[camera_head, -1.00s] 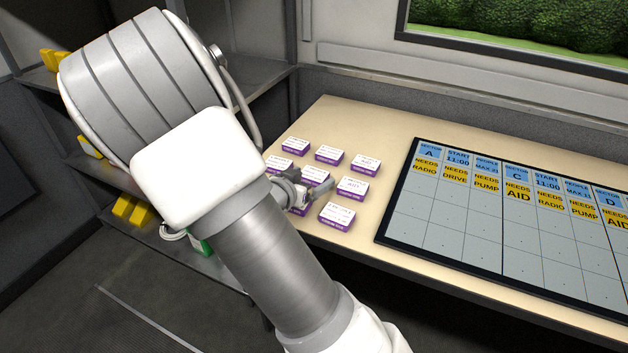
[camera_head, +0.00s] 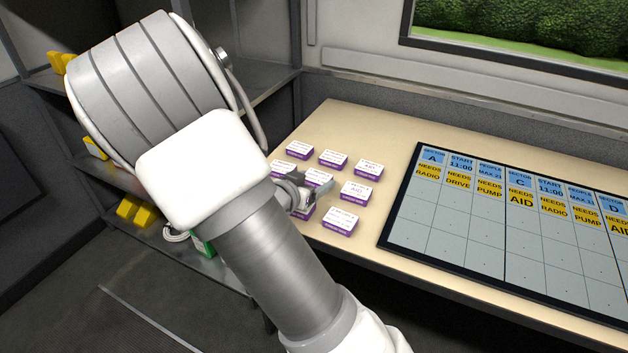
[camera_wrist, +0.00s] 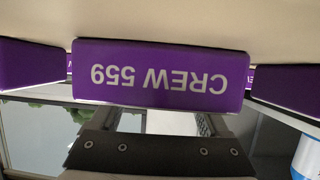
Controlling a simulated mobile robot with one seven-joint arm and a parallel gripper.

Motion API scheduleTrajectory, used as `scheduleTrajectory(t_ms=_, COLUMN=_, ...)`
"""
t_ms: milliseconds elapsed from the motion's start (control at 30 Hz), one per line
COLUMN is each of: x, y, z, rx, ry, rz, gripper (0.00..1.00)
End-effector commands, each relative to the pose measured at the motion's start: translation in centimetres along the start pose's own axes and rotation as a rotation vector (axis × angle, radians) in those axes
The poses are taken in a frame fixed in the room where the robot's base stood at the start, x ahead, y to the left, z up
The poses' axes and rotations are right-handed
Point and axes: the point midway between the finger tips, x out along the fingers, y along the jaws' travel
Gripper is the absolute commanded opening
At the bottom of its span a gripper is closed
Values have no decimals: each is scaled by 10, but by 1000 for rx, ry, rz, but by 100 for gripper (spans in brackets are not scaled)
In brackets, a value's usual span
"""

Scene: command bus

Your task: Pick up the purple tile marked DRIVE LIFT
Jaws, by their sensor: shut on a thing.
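Several white-topped tiles with purple sides stand in rows at the left end of the beige table. My gripper (camera_head: 308,197) is among them, shut on a tile by the middle of the group, partly hidden by my arm. In the wrist view, a purple tile face (camera_wrist: 150,75) reads CREW 559, upside down, just beyond my gripper (camera_wrist: 160,125). I cannot read DRIVE LIFT on any tile. I cannot tell whether the held tile is clear of the table.
Other tiles stand close by, such as the front-right one (camera_head: 341,221) and the right one (camera_head: 369,169). A dark-framed board (camera_head: 450,228) with a grid of cards lies to the right. Grey shelves with yellow items (camera_head: 135,210) are at the left.

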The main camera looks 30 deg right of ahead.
Motion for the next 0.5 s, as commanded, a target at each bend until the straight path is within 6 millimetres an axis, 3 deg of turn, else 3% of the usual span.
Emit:
scheduleTrajectory(t_ms=433, x=-16, y=1, z=-40, rx=-1, ry=1, rz=0, gripper=23)
scheduleTrajectory(t_ms=500, x=-22, y=20, z=-46, rx=1, ry=-2, rz=3, gripper=23)
